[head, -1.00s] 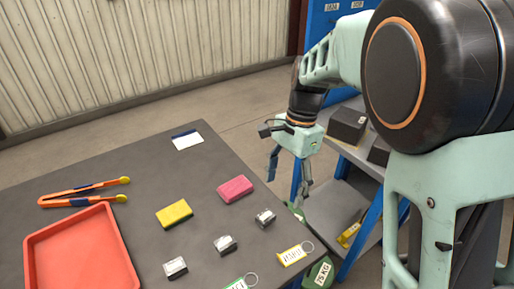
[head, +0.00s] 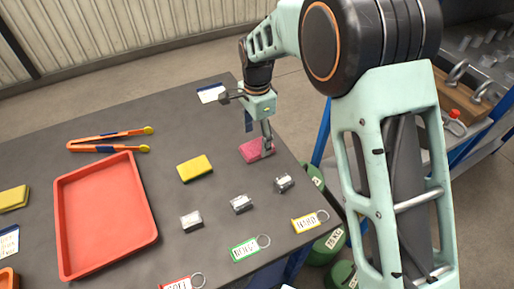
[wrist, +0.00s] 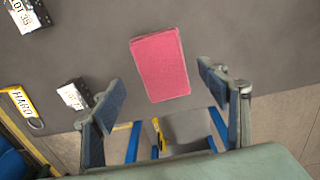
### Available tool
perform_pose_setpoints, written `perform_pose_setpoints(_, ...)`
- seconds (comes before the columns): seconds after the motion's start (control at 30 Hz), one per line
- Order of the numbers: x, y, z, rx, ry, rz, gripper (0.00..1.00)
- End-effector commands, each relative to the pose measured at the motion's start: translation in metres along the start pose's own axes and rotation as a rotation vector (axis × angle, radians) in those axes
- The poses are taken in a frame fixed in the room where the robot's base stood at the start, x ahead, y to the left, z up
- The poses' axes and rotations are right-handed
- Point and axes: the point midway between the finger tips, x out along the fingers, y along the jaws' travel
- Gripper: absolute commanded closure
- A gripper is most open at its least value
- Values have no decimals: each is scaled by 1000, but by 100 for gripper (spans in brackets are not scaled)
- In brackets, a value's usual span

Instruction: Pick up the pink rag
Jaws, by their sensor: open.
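The pink rag (head: 256,150) lies flat on the dark table near its right edge. In the wrist view the rag (wrist: 160,66) sits ahead of and between the fingers, with nothing touching it that I can see. The exact height of the fingertips above the rag is hard to tell.
A yellow sponge-like block (head: 195,168) lies left of the rag. Several small metal blocks, one of them here (head: 241,204), and tagged key rings (head: 305,223) lie nearer. A red tray (head: 62,226) and orange tongs (head: 108,140) are farther left. The table's right edge is close.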

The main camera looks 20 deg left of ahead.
Motion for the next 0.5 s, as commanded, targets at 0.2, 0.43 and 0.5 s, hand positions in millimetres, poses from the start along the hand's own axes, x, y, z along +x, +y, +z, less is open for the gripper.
perform_pose_setpoints(0.2, 30, -1, -1, 0, -1, 2, 32)
perform_pose_setpoints(0.43, 33, -2, -1, 0, 0, 0, 32)
perform_pose_setpoints(0.5, 33, -2, -1, 0, 0, 0, 33)
